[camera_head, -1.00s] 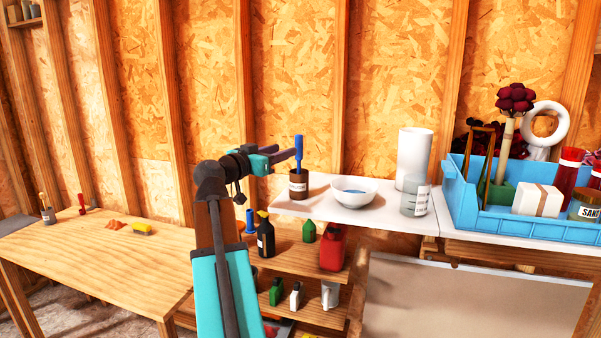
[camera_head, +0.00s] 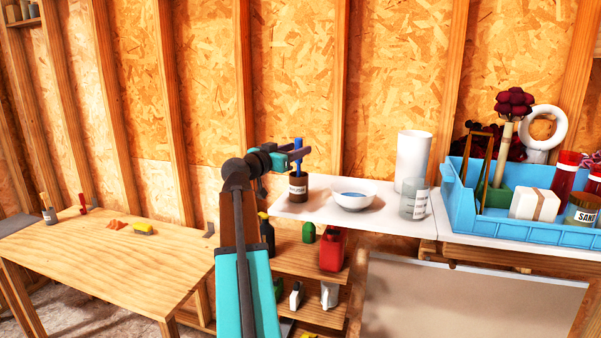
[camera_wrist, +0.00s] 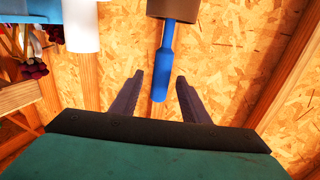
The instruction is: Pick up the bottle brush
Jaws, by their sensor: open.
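The bottle brush (camera_head: 298,145) stands upright in a brown labelled jar (camera_head: 298,188); only its blue handle shows, and the rest is hidden inside the jar. My gripper (camera_head: 295,155) is at the handle's height, just above the jar. In the wrist view, which is upside down, the blue handle (camera_wrist: 163,70) lies between the two open fingers of my gripper (camera_wrist: 160,82). A gap shows on both sides of the handle. The jar (camera_wrist: 172,9) is at the top edge there.
A white bowl (camera_head: 352,197), a glass beaker (camera_head: 414,204) and a white cylinder (camera_head: 412,157) stand right of the jar on the white top. A blue crate (camera_head: 500,224) is farther right. Below are shelves with bottles (camera_head: 333,250). A wooden table (camera_head: 95,265) is at left.

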